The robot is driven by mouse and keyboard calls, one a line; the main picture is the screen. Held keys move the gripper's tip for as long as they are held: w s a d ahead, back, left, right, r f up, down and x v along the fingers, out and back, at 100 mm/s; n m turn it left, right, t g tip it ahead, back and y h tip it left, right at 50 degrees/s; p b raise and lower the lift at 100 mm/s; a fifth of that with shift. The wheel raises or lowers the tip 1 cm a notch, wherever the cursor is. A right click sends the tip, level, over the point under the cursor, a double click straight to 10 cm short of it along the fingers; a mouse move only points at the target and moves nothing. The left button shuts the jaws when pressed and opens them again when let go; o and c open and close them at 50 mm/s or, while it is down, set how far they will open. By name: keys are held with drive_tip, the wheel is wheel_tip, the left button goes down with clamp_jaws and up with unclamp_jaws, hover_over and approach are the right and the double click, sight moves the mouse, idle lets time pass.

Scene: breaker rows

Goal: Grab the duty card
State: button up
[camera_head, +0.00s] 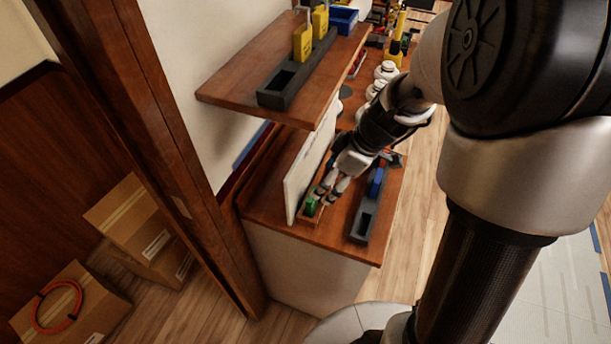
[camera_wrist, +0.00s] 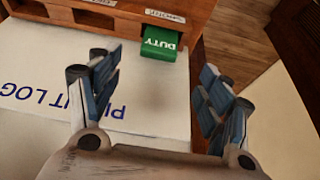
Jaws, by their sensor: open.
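The green duty card (camera_wrist: 160,43) with white "DUTY" lettering sticks out of a slot at the right end of a wooden rack (camera_wrist: 120,22) in the wrist view. In the head view the green card (camera_head: 311,206) shows near the front left of the wooden counter. My gripper (camera_wrist: 158,88) is open and empty, its two fingers apart with the card beyond and between them. In the head view my gripper (camera_head: 330,190) is just behind the card and seems apart from it. The card's inner part is hidden in the slot.
A white board (camera_head: 303,175) stands left of my gripper; its "LOG" lettering (camera_wrist: 45,96) shows in the wrist view. A dark holder (camera_head: 361,222) with a blue piece (camera_head: 377,181) lies to the right. A shelf (camera_head: 230,93) with yellow tags (camera_head: 303,42) overhangs behind.

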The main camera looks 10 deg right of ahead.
sight(312, 203)
drive_tip(key=b+x, duration=0.1)
drive_tip(key=x, duration=0.4)
drive_tip(key=b+x, duration=0.1)
drive_tip(key=x, duration=0.4)
drive_tip(key=shift+w+a+r+b, duration=0.15)
drive_tip(key=shift+w+a+b, duration=0.05)
drive_tip(key=shift+b, duration=0.15)
drive_tip(key=shift+r, duration=0.1)
drive_tip(key=shift+c, duration=0.6)
drive_tip(key=c, duration=1)
